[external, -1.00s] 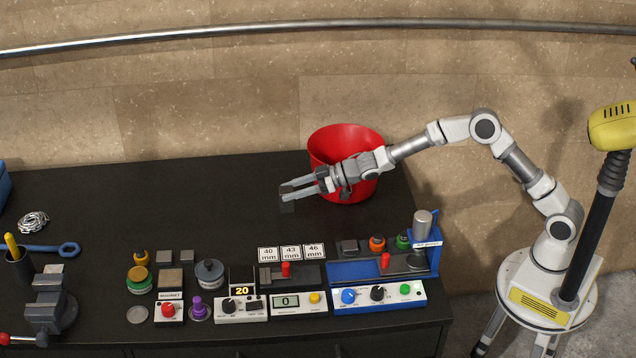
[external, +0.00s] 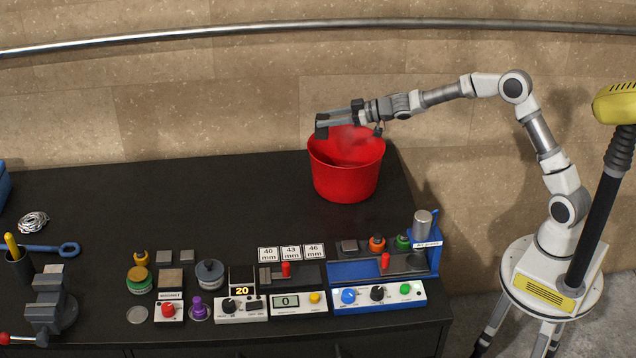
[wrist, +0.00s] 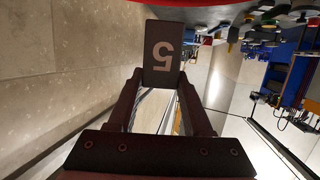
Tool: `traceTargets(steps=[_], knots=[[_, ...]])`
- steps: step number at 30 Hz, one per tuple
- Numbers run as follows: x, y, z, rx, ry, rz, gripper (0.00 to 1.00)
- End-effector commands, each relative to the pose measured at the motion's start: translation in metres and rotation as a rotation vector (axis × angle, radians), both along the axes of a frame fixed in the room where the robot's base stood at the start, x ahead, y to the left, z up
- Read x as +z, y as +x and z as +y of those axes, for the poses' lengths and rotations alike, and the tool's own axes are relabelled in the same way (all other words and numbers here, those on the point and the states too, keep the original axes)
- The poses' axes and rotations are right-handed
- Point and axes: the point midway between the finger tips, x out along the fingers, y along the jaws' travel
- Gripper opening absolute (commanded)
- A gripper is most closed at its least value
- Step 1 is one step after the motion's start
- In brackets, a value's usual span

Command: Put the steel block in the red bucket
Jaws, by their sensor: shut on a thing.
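My gripper (external: 330,121) is above the red bucket (external: 345,185), near the left part of its rim. The bucket stands upright at the back right of the black table. Its red edge (wrist: 150,3) shows at the top of the wrist view. The bucket's floor is hidden.
The black table (external: 200,210) is clear left of the bucket. Along its front stand several devices, including a blue press (external: 380,270), a vice (external: 50,300) and a magnet box (external: 169,308). Small grey blocks (external: 187,256) lie among them. The wall (external: 230,110) is close behind the bucket.

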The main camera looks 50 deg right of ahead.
Motion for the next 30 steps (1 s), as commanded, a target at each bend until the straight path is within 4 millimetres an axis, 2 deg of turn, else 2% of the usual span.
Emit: traceTargets(steps=[1,6,10,15,18,21,23,30], knots=[[0.015,0.000,-0.027,-0.022,-0.002,-0.007,0.00],[0.029,-0.012,-0.103,-0.081,-0.003,-0.001,0.00],[0.036,-0.025,-0.150,-0.118,-0.005,0.008,0.00],[0.041,-0.038,-0.186,-0.146,-0.003,0.018,0.00],[0.040,-0.042,-0.195,-0.152,0.000,0.022,0.00],[0.034,-0.041,-0.192,-0.153,0.000,0.024,0.00],[0.027,-0.037,-0.185,-0.154,0.002,0.025,0.00],[-0.003,-0.016,-0.140,-0.151,0.000,0.024,0.00]])
